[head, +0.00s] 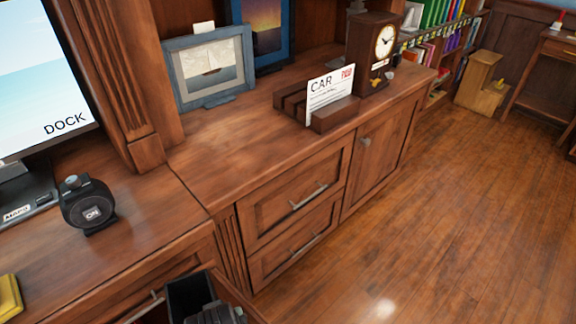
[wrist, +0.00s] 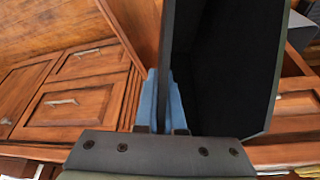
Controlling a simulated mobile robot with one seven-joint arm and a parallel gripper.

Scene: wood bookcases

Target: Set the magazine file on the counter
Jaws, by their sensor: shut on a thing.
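The magazine file (head: 188,292) is a black open box at the bottom edge of the head view, only partly in frame. It fills the middle right of the wrist view (wrist: 222,65), showing its dark inside. My gripper (wrist: 162,110) is shut on one thin wall of the file, with blue finger parts on either side of it. In the head view, a dark part of my gripper (head: 215,314) shows just below the file. The wooden counter (head: 225,150) runs along the cabinets beyond the file. The file is apart from the counter's clear top.
On the counter stand framed pictures (head: 210,70), a card holder (head: 330,98) and a clock (head: 375,55). A monitor (head: 40,80) and a round black device (head: 88,205) stand at left. A drawer (head: 240,298) appears open near the file. Bare counter lies mid-surface.

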